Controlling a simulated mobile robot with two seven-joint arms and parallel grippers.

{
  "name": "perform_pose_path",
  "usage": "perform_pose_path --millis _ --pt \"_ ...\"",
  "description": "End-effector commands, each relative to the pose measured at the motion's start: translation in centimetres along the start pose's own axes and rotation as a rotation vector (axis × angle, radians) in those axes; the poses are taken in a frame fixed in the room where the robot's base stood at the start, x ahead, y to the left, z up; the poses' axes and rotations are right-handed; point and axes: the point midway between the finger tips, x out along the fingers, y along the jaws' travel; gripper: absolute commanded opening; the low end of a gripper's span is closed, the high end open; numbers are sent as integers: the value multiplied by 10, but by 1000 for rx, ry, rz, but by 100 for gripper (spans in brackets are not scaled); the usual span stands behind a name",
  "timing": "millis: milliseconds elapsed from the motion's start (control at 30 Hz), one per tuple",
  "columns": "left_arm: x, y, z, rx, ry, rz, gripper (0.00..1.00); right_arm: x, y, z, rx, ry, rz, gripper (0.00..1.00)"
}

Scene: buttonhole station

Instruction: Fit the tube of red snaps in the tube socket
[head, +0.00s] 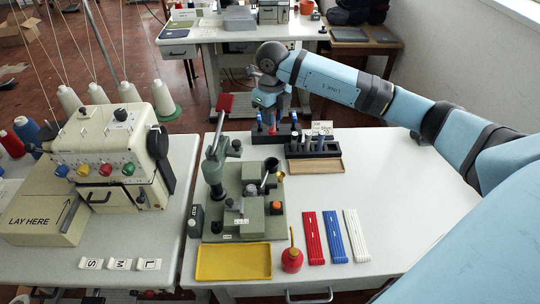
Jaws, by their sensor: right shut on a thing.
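My right gripper (276,117) points down at the small dark rack (262,138) behind the green press. It is shut on a slim upright tube with a little red showing (272,127), which looks like the tube of red snaps. The fingers and rack hide most of this tube, and I cannot tell whether its lower end is clear of the rack. The grey-green press (243,203) stands in front on the white table; I cannot make out for certain which of its parts is the tube socket. My left gripper is not in view.
A yellow tray (233,262), a red oil can (292,258) and red, blue and white strips (332,237) lie in front. The table's right side is clear.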

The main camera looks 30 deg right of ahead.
Motion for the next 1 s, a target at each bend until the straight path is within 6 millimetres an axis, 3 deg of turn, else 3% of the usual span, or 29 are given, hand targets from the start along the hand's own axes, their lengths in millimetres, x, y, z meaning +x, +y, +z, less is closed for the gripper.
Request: perform_pose_path --millis 200,400,633,833,1000 --pt "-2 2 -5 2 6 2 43 60 0 -1 0 4 1 1" --pt "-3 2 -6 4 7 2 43 97 0 0 -1 2 1 1" --pt "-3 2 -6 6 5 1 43 113 0 0 -2 0 0 1" --pt "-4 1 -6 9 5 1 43 143 0 0 -1 1 0 1" --pt "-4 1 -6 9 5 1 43 148 0 0 -3 -1 0 1"
